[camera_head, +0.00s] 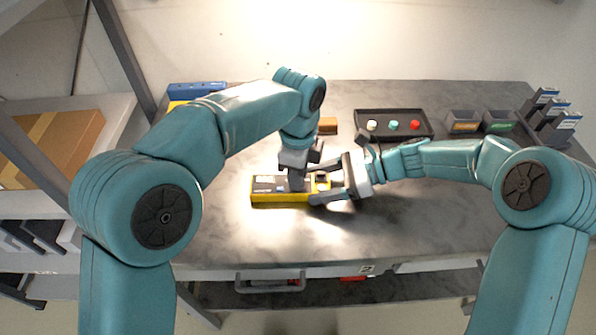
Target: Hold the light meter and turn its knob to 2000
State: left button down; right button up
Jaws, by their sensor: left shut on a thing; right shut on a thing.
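The light meter (267,197) is a yellow, box-shaped device with a dark face, lying on the grey table near its middle. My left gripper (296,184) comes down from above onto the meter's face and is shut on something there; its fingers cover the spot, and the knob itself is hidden. My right gripper (331,187) reaches in from the right, with its fingers around the meter's right end, and is shut on the meter. The knob's setting and any markings are too small to read.
A black tray (429,137) with white, teal and red round pieces stands behind. Two grey bins (463,116) and a dark rack (549,120) are at the back right. A small brown block (328,125) and a blue case (197,89) are at the back. The table's front right is clear.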

pick_arm(q)
jog(key=shift+d, duration=0.1)
jog(key=c, duration=1.2)
grip_release()
jog(key=shift+o, duration=0.2)
jog(key=shift+r, duration=0.1)
notch_tip(320, 180, up, 12)
pick_arm(e)
jog(key=o, duration=1.3)
jog(key=shift+d, duration=0.1)
